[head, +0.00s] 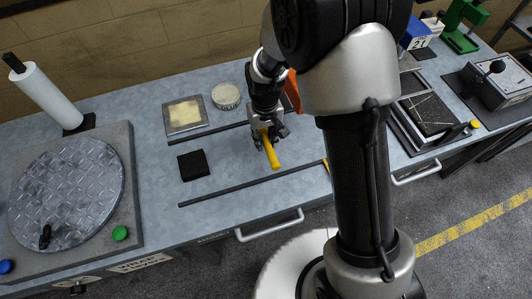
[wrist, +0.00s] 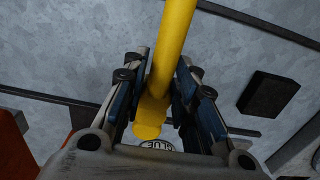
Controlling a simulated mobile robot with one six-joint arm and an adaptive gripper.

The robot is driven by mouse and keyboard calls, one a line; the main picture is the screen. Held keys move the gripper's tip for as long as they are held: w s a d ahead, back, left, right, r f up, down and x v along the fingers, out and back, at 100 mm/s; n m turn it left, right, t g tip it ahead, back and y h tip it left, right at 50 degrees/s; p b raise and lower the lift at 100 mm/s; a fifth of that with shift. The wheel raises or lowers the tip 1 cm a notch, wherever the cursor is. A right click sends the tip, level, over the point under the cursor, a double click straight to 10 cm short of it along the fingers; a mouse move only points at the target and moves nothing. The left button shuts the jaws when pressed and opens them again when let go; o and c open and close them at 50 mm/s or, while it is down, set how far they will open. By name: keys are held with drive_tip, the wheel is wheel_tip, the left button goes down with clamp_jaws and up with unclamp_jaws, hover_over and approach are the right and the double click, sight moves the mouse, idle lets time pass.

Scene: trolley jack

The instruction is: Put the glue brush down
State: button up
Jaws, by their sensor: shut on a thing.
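The glue brush appears as a yellow handle (head: 271,152) held by my gripper (head: 266,135) above the grey bench top. In the wrist view the yellow handle (wrist: 174,45) runs up between the blue-padded fingers of my gripper (wrist: 158,100), which are shut on it. The handle points toward the bench's front in the head view. The brush's bristles are hidden. Whether the brush touches the bench cannot be told.
A black block (head: 193,165) lies left of my gripper. A round pale tin (head: 226,96) and a square tray (head: 185,115) stand behind it. A long dark strip (head: 250,184) runs along the front. A round metal turntable (head: 66,195) stands far left.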

sight(265, 137)
drive_tip(key=shift+f+b, duration=1)
drive_tip(key=shift+f, duration=3)
drive_tip(key=shift+f, duration=0.2)
drive_tip(key=o, duration=0.9)
drive_tip(key=shift+o, duration=0.2)
wheel_tip(265, 137, up, 12)
drive_tip(key=p, duration=0.4)
drive_tip(key=shift+r, duration=0.25)
drive_tip(key=s+d+r+t, duration=0.1)
drive_tip(key=d+r, duration=0.1)
drive_tip(key=r, duration=0.3)
drive_tip(key=s+d+r, duration=0.2)
drive_tip(key=r, duration=0.4)
drive_tip(key=s+d+r+m+t, duration=0.1)
drive_tip(key=s+d+r, duration=0.3)
drive_tip(key=s, duration=0.5)
drive_tip(key=s+d+r+m+t, duration=0.2)
drive_tip(key=s+d+r, duration=0.2)
drive_tip(key=s+r, duration=0.5)
drive_tip(key=shift+s+t, duration=0.3)
